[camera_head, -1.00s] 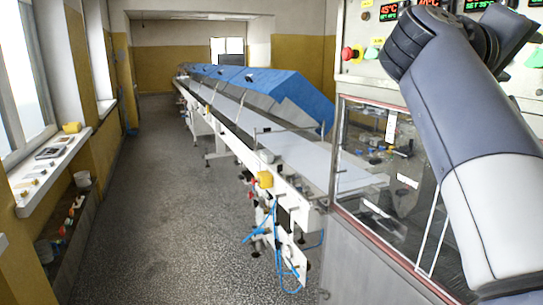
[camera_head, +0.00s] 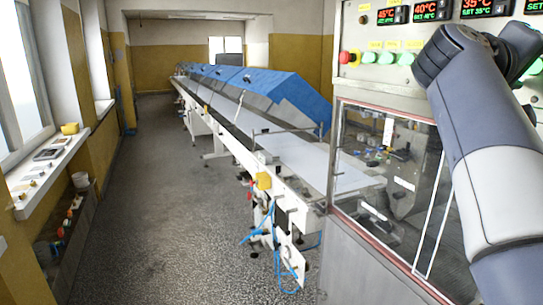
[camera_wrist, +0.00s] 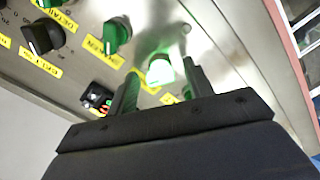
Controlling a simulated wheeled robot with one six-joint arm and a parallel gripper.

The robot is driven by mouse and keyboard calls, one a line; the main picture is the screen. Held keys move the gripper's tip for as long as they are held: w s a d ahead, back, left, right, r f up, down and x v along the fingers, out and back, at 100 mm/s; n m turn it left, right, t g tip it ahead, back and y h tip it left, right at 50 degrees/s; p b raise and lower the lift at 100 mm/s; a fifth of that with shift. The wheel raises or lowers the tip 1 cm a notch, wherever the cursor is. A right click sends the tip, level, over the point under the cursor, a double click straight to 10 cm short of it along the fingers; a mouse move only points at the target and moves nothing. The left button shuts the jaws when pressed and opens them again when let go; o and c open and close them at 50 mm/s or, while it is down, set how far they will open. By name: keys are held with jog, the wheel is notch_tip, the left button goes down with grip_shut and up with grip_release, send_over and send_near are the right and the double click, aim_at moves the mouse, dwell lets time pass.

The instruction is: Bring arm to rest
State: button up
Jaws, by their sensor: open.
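My arm (camera_head: 490,150) rises along the right edge of the head view, in front of the steel control panel (camera_head: 350,18). My gripper (camera_wrist: 160,78) shows in the wrist view with its two dark fingers apart and nothing held between them. A lit pale green button (camera_wrist: 160,70) on the panel appears between the fingers; I cannot tell how far it is from them. In the head view the gripper's fingers are mostly hidden behind the wrist or cut off.
Green knobs (camera_wrist: 117,35) and a black knob (camera_wrist: 42,37) stick out of the panel. Below the panel is a glass-windowed enclosure (camera_head: 385,130). A long conveyor (camera_head: 285,155) with blue covers runs back. The speckled floor (camera_head: 170,200) to its left is clear.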

jog(key=b+v, duration=0.2)
jog(key=v, duration=0.9)
jog(key=w+d+n+p, duration=0.2)
jog(key=d+n+p, duration=0.4)
jog(key=n+p, duration=0.6)
jog(key=shift+w+d+p, duration=0.4)
jog(key=shift+p, duration=0.4)
dwell(0.4)
jog(key=shift+r, duration=0.1)
